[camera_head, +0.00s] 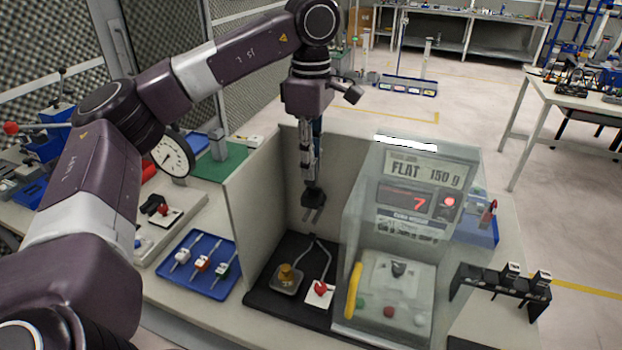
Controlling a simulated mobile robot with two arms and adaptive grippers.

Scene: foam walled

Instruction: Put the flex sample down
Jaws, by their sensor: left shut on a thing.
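My left gripper (312,214) points down inside the grey walled booth, above the black base plate and apart from it. It is shut on the flex sample, which is too small and dark here to tell from the fingers. On the black base plate (262,303) below stand a brass weight (287,278) on a dark pad and a red-knobbed piece (321,289) on a white plate. A blue tray (232,243) to the left holds three small pieces with coloured parts. My right gripper is not in view.
The grey booth wall (250,210) stands left of the gripper. A clear-cased machine (400,290) with a "FLAT 150 g" sign (420,168) and a red "7" stands close on the right. A black rack (497,284) is farther right. A round dial (172,152) stands behind the blue tray.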

